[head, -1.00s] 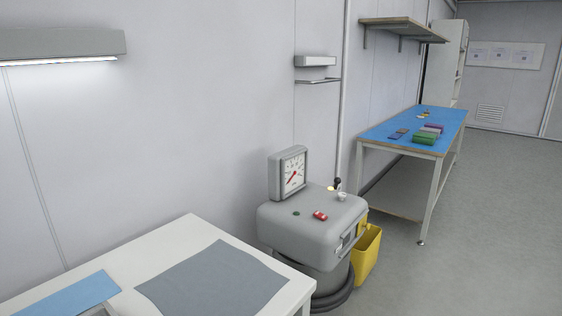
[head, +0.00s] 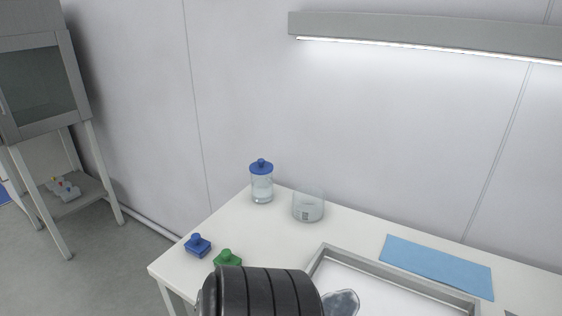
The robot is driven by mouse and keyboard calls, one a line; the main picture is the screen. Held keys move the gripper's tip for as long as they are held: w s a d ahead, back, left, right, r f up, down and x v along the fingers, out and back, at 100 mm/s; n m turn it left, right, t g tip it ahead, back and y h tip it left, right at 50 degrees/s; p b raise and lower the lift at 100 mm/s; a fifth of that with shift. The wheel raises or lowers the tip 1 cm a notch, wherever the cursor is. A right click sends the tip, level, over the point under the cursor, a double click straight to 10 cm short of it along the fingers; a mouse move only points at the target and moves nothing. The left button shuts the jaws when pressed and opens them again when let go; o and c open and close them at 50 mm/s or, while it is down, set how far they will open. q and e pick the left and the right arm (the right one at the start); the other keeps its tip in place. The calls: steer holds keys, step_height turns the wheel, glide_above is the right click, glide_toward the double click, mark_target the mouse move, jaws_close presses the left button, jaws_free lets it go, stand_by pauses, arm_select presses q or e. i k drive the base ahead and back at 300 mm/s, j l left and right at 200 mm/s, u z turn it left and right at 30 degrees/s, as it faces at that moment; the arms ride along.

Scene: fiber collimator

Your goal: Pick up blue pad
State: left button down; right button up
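A small blue block with a knob on top (head: 198,245), which may be the blue pad, stands upright near the left end of the white table (head: 225,215). A similar green block with a knob (head: 228,259) is just to its right, its lower part partly hidden by a black ribbed form at the bottom of the view. A flat light blue sheet (head: 437,266) lies at the back right of the table. I cannot tell for certain which blue thing is the pad.
A lidded jar (head: 261,183) and an open glass beaker (head: 308,207) stand by the wall. A grey-rimmed tray (head: 395,271) holds a rounded glassy thing (head: 341,301). A cabinet on legs (head: 45,85) stands at the far left, with floor between it and the table.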

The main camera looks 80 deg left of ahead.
mark_target(198, 247)
steer(key=u, duration=3.2)
